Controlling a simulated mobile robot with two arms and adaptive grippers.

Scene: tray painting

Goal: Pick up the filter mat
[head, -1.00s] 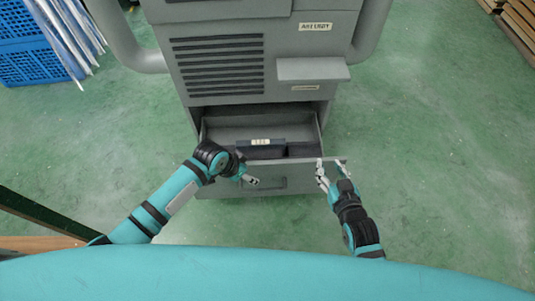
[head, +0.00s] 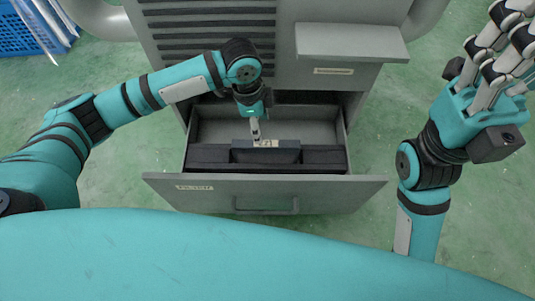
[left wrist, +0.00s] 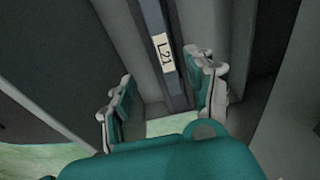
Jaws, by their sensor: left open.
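The filter mat (head: 265,155) is a dark, flat-sided piece in the open drawer, with a pale label on its top edge. In the left wrist view the mat (left wrist: 178,88) is a narrow dark strip with the label "L21", lying in line with the gap between my fingers. My left gripper (head: 256,130) reaches down over the mat in the drawer, close to the label. Its two fingers (left wrist: 163,95) are apart with nothing held. My right gripper (head: 505,50) is raised at the right, away from the drawer, with its fingers apart and empty.
The grey drawer (head: 220,190) is pulled out of the grey cabinet (head: 285,75). Dark blocks (head: 323,158) lie on both sides of the mat. A ledge (head: 350,42) juts out above the drawer. A blue crate (head: 20,35) stands at the far left.

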